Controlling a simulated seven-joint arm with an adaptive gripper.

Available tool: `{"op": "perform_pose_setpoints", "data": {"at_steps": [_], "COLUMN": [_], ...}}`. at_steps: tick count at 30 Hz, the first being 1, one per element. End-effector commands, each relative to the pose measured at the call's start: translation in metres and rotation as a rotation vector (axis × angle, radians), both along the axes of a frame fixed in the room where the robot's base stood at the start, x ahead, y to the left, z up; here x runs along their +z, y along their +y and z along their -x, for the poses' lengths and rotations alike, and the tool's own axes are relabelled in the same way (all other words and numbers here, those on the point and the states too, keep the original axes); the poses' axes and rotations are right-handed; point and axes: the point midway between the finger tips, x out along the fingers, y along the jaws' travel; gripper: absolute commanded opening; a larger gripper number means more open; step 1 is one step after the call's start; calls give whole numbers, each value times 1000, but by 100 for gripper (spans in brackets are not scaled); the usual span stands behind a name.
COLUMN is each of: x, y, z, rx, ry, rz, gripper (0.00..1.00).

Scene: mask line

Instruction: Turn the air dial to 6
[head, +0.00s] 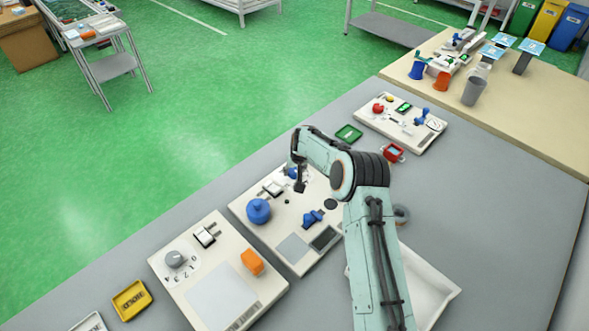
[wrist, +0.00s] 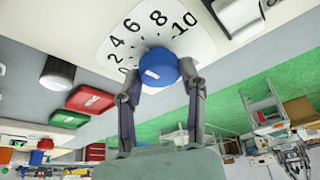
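The air dial (wrist: 157,67) shows in the wrist view as a round blue knob on a white plate printed with the numbers 0 to 10. A white mark shows on the knob's lower left face, on the side of the low numbers; the exact reading cannot be told. My gripper (wrist: 160,78) has one finger on each side of the knob, and both fingertips appear to touch it. In the head view, my gripper (head: 299,187) is low over the middle panel (head: 252,232) and hides most of the dial.
A switch with a lever (head: 273,187) and a larger blue knob (head: 258,211) are close to my gripper. A blue valve handle (head: 313,217) sits nearer my arm. The left panel holds a grey dial (head: 175,259) and an orange block (head: 252,262). A green tray (head: 349,133) lies behind.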

Motion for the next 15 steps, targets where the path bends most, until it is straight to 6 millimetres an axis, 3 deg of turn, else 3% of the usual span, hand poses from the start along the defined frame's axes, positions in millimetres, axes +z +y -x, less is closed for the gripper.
{"op": "perform_pose_setpoints", "data": {"at_steps": [5, 15], "x": [-1, -2], "y": [1, 2], "z": [0, 0], "rx": [-24, -282], "ry": [-1, -1], "rz": [1, 1], "gripper": [3, 4]}}
